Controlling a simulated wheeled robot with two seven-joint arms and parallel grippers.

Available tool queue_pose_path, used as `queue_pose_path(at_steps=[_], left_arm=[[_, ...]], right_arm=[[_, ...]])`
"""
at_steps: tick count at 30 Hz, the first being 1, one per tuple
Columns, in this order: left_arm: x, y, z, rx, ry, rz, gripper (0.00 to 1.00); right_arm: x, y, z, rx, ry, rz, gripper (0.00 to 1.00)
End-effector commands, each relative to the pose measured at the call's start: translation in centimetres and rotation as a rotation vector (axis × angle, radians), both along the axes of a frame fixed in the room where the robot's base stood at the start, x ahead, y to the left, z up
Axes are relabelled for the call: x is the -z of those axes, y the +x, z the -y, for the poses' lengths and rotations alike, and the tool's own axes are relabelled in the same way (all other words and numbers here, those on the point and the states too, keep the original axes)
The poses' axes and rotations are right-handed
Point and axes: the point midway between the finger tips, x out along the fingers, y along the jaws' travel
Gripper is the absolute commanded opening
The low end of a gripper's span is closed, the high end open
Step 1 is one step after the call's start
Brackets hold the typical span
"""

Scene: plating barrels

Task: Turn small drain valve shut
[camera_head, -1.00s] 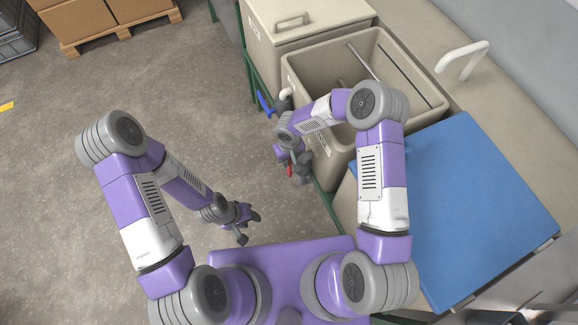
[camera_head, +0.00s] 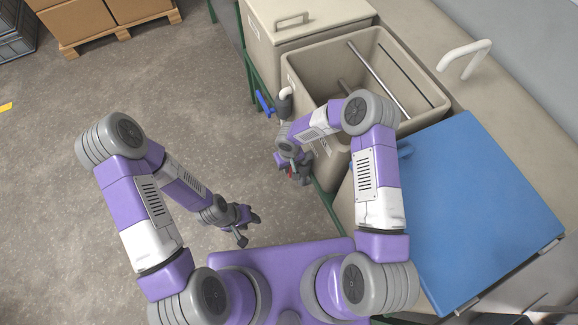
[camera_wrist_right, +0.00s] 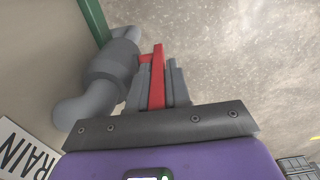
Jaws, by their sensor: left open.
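The drain valve with a red lever shows in the right wrist view as a grey pipe body (camera_wrist_right: 112,68) with a bent outlet. Its red lever (camera_wrist_right: 157,75) stands between the two fingers of my right gripper (camera_wrist_right: 160,88), which look closed against its sides. In the head view my right gripper (camera_head: 300,172) is low beside the front tank, with a bit of red at it; the valve body is mostly hidden there. My left gripper (camera_head: 245,217) is open and empty above the floor, away from the tanks.
The open beige tank (camera_head: 420,101) holds rods. A blue-handled valve (camera_head: 264,103) sits near a pale pipe at its left. A lidded tank (camera_head: 300,45) stands behind and a blue lid (camera_head: 475,210) lies at right. A DRAIN label (camera_wrist_right: 22,152) is beside the valve.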

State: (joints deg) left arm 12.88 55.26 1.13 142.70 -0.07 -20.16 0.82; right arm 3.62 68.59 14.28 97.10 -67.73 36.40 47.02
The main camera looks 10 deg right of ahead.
Motion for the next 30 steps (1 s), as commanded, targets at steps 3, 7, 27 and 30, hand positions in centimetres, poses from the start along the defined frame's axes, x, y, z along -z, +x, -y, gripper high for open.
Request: queue_pose_path(at_steps=[3,7,27,30], left_arm=[[0.0,0.0,0.0,0.000,0.000,0.000,0.43],[0.0,0.0,0.0,0.000,0.000,0.000,0.43],[4.9,0.0,0.0,0.000,0.000,0.000,0.43],[6.1,0.0,0.0,0.000,0.000,0.000,0.43]], right_arm=[[0.0,0.0,0.0,0.000,0.000,0.000,0.00],[0.0,0.1,0.0,0.000,-0.004,-0.005,0.00],[1.1,2.2,-0.5,0.003,-0.123,-0.352,0.00],[1.1,2.4,-0.5,0.003,-0.141,-0.401,0.00]])
